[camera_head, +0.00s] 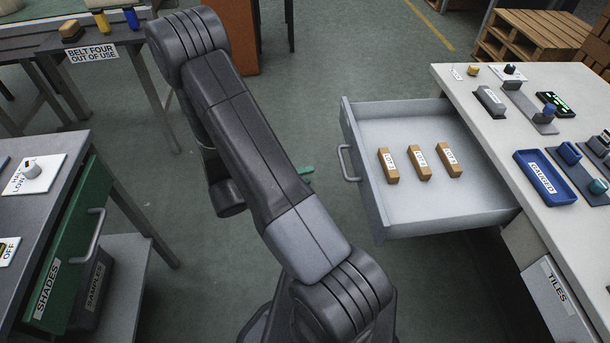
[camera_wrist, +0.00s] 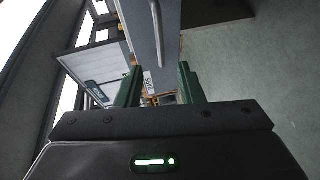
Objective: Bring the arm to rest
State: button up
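My arm crosses the middle of the head view, bent over the floor between the left bench and the open drawer. My gripper is mostly hidden behind the arm there; only a green finger piece (camera_head: 305,171) shows beside the arm. In the wrist view my gripper (camera_wrist: 158,86) has its two green fingers apart, with nothing seen held between them. A grey panel with a handle (camera_wrist: 155,18) lies beyond the fingers. I cannot tell its exact distance from them.
At right, a grey drawer (camera_head: 448,210) stands open from the white counter (camera_head: 465,88), holding three tan blocks (camera_head: 420,163). A blue tray (camera_head: 545,178) sits on the counter. At left is a bench with a green drawer (camera_head: 70,245). Green floor (camera_head: 360,60) is clear behind.

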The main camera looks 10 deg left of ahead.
aim_at(344, 163)
jog(key=shift+d, duration=0.1)
jog(key=b+x, duration=0.1)
jog(key=x, duration=1.2)
jog(key=shift+w+d+f+b, duration=0.2)
jog(key=shift+w+b, duration=0.1)
jog(key=shift+r, duration=0.1)
